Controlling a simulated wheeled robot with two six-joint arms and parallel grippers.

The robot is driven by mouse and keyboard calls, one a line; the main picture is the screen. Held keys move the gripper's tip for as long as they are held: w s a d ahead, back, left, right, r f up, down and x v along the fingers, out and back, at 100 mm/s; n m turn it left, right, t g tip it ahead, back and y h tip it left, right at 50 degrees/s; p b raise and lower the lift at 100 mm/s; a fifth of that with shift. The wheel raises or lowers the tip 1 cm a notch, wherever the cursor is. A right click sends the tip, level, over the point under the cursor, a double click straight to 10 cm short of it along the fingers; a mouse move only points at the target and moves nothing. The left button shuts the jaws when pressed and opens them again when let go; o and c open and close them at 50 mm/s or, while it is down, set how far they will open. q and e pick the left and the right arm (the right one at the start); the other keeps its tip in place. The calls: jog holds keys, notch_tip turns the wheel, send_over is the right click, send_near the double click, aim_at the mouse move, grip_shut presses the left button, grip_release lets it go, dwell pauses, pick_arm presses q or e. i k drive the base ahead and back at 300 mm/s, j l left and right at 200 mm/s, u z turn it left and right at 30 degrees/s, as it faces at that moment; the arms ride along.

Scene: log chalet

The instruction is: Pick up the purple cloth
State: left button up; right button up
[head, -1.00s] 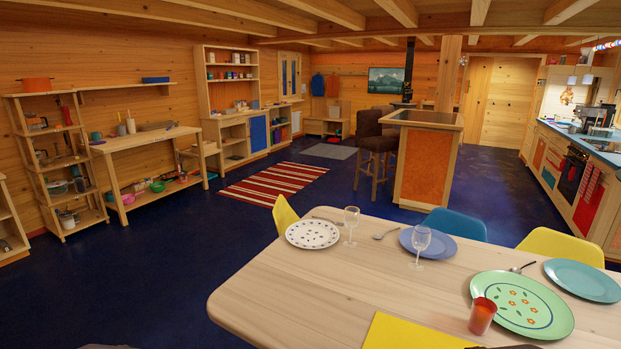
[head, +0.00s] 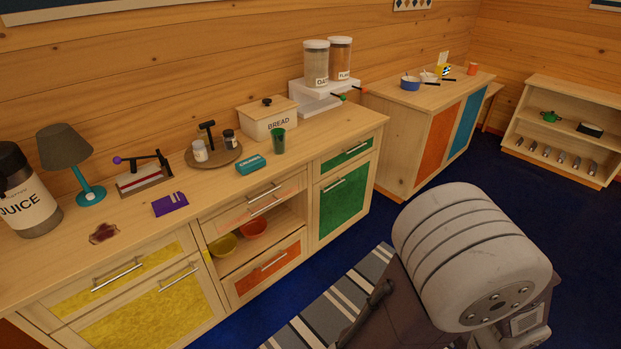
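A folded purple cloth (head: 171,204) with a small yellowish mark lies flat near the front edge of the wooden sideboard top (head: 330,135), at the left of the head view. Neither gripper shows in the head view, and nothing touches the cloth.
Around the cloth stand a lever press (head: 143,175), a teal lamp (head: 90,192), a juice dispenser (head: 28,195), a round tray (head: 228,160) with jars, a teal box (head: 251,164), a green cup (head: 279,142) and a bread box (head: 268,120). A striped rug (head: 330,310) lies on the floor.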

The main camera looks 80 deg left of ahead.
aim_at(162, 207)
jog(key=u, duration=3.8)
jog(key=i+l+u, duration=0.25)
jog(key=k+j, duration=0.05)
jog(key=j, duration=0.05)
